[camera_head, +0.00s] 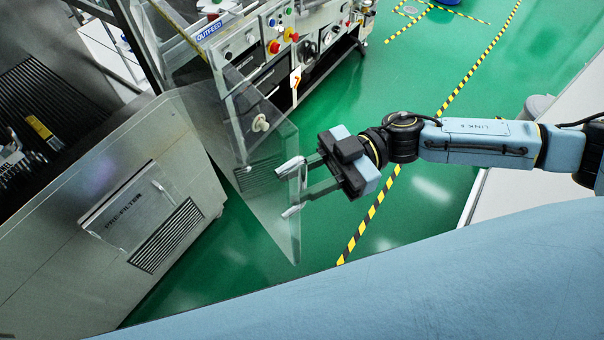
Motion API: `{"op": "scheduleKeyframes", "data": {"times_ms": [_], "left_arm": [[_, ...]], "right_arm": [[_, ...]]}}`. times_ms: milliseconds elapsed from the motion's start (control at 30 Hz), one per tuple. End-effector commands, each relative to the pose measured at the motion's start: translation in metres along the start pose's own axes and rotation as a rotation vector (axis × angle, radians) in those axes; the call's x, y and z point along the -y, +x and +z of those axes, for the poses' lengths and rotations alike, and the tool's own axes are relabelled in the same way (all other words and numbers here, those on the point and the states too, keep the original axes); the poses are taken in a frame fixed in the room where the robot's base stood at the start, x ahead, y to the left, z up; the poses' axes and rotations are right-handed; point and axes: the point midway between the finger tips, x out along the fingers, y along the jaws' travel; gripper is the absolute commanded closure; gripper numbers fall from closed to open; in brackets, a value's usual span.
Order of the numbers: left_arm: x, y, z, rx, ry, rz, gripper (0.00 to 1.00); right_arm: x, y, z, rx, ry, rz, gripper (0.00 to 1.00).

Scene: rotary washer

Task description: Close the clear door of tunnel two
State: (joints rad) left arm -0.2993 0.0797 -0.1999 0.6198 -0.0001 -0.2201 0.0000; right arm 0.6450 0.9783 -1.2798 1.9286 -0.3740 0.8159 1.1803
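The clear door (277,215) is a tilted, see-through panel standing out from the side of the steel machine at the left, at an angle to it. A pale round knob (260,123) shows at the door's upper part; I cannot tell if it is on the door or behind it. My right gripper (291,190) is at the door's right side, with its two silver fingers spread apart and pointing left toward the panel. My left gripper is not in view.
The steel cabinet (60,265) with a "PRE-FILTER" panel (128,209) fills the left. A machine with an "OUTFEED" label (212,28) and coloured buttons stands behind the door. Green floor (430,70) with yellow-black tape is open at upper right and below the door.

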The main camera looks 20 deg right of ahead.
Motion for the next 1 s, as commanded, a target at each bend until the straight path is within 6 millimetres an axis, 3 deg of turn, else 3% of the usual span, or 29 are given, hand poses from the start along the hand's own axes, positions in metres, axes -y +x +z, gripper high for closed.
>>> {"op": "scheduleKeyframes", "data": {"times_ms": [233, 467, 800, 1000], "left_arm": [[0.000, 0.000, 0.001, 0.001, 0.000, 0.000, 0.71], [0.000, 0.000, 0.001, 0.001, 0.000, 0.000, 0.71], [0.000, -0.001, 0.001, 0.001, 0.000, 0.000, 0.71], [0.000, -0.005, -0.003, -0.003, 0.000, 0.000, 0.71]], "right_arm": [[0.000, 0.001, 0.000, 0.000, 0.000, 0.000, 0.70], [0.000, 0.001, 0.000, 0.000, 0.000, 0.000, 1.00], [-0.001, 0.002, 0.000, -0.001, 0.000, 0.003, 1.00], [-0.008, 0.016, -0.002, -0.003, 0.001, 0.047, 1.00]]}}
